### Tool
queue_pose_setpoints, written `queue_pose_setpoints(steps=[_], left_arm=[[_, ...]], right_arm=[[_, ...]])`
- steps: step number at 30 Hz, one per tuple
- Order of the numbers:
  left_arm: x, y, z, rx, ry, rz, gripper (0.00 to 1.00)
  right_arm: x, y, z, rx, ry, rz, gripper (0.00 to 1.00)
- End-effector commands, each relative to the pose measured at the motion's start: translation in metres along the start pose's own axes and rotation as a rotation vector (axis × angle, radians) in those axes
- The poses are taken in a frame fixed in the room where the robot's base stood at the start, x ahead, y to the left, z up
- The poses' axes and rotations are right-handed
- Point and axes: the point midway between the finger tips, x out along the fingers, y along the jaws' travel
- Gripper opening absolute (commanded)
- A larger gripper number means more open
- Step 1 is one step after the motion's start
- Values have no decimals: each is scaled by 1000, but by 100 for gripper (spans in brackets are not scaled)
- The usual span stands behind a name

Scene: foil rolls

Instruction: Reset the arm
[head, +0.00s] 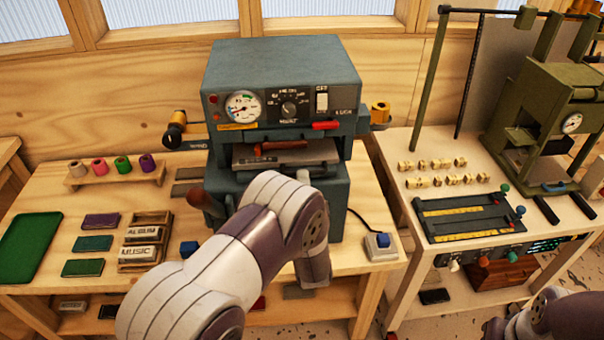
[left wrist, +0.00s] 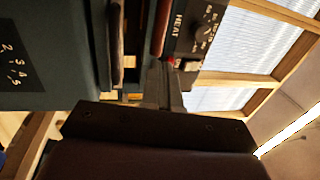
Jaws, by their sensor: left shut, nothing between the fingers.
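My left arm (head: 195,285) comes in from the lower left and bends in front of the grey-green press (head: 280,85). In the head view its gripper is mostly hidden behind my own arm. In the left wrist view the left gripper's fingers (left wrist: 165,82) are together with nothing between them, close to the press front (left wrist: 60,45) and its heat dial (left wrist: 200,38). I cannot tell whether they touch it. My right arm (head: 550,318) shows only at the lower right edge, and its gripper is not in view.
Several coloured foil rolls (head: 122,163) stand on a wooden rack at the left. A green tray (head: 30,248), small coloured booklets and a box labelled Album and Music (head: 145,235) lie nearby. A blue-button switch (head: 381,246) is right of the press. An olive machine (head: 545,110) stands on the right table.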

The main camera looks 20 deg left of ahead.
Motion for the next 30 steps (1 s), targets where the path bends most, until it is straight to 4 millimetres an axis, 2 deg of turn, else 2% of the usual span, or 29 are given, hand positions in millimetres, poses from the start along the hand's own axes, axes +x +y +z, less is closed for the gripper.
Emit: queue_pose_setpoints(steps=[6, 9, 13, 20, 23, 24, 26, 28, 30], left_arm=[[-43, 2, -1, 0, 4, -1, 0], [-58, 2, -1, 0, 3, 1, 0], [-67, 0, 0, 0, 1, -1, 0], [-68, 3, 0, -55, 1, 15, 0], [-78, 51, -10, -272, 30, 257, 0], [-89, 74, -19, -391, 38, 421, 0], [-111, 101, -38, -577, 12, 699, 0], [-147, 115, -50, -745, -99, 1025, 0], [-186, 109, -47, -828, -281, 1303, 0]], right_arm=[[11, 0, 1, 0, 0, 0, 43], [14, 0, 2, 0, 0, 0, 43], [14, 0, 2, 0, 0, 0, 43], [14, 0, 2, 0, 0, 0, 43], [14, 0, 2, 0, 0, 0, 43], [14, 0, 2, 0, 0, 0, 43], [14, 0, 2, 0, 0, 0, 43], [14, 0, 2, 0, 0, 0, 43], [14, 0, 2, 0, 0, 0, 43]])
